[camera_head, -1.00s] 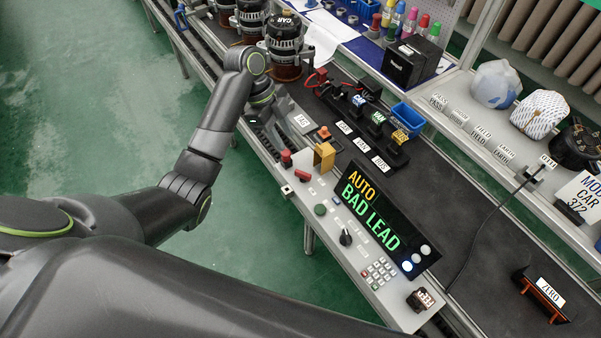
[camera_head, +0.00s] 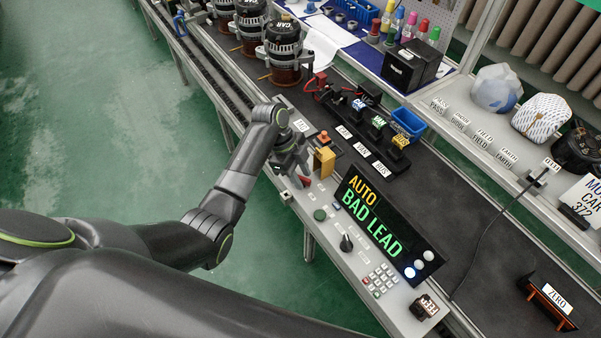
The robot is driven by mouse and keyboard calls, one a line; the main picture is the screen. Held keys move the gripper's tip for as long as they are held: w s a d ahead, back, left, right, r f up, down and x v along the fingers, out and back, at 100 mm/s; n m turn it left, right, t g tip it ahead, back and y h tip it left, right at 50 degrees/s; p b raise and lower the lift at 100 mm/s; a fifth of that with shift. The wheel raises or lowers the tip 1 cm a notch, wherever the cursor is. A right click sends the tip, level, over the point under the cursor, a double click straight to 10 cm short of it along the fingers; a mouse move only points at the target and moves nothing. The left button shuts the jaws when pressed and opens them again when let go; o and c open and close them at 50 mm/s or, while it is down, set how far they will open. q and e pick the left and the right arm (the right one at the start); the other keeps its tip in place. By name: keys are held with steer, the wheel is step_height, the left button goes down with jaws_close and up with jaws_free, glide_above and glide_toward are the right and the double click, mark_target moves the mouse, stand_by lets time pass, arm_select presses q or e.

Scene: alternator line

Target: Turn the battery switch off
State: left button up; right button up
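The control panel (camera_head: 330,232) runs along the near edge of the bench. A red switch handle (camera_head: 305,182) shows on it just beside my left gripper. Another red control at the panel's far left end is now hidden behind the gripper; I cannot read which one is the battery switch. My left gripper (camera_head: 290,167) points down over that end of the panel, left of the yellow block. Its fingertips are small and partly hidden, so I cannot tell if they are open or touching a switch. My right gripper is out of view.
A display (camera_head: 382,228) reads AUTO and BAD LEAD. A yellow block (camera_head: 324,160) and an orange-red button (camera_head: 324,137) stand close to the gripper. A green button (camera_head: 320,214), black knob (camera_head: 346,242) and keypad (camera_head: 379,280) lie nearer. Alternators (camera_head: 284,52) stand beyond.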

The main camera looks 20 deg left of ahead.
arm_select(q)
jaws_close()
steer(key=shift+r+n+t+p, duration=0.3)
steer(key=shift+n+p, duration=0.5)
steer(key=shift+p, duration=0.3)
steer(key=n+t+p, duration=0.1)
steer(key=n+p, duration=0.2)
steer(key=n+t+p, duration=0.1)
steer(key=n+p, duration=0.2)
steer(key=shift+s+d+y, duration=0.1)
steer(key=shift+s+y, duration=0.1)
steer(key=shift+y, duration=0.1)
steer(key=n+t+p, duration=0.1)
steer(key=n+p, duration=0.1)
steer(key=p, duration=0.1)
steer(key=shift+f+n, duration=0.1)
steer(key=shift+n, duration=0.3)
steer(key=shift+f+n+t+y+p, duration=0.1)
steer(key=shift+n+t+y+p, duration=0.2)
steer(key=shift+n+y+p, duration=0.35)
steer(key=shift+n, duration=0.25)
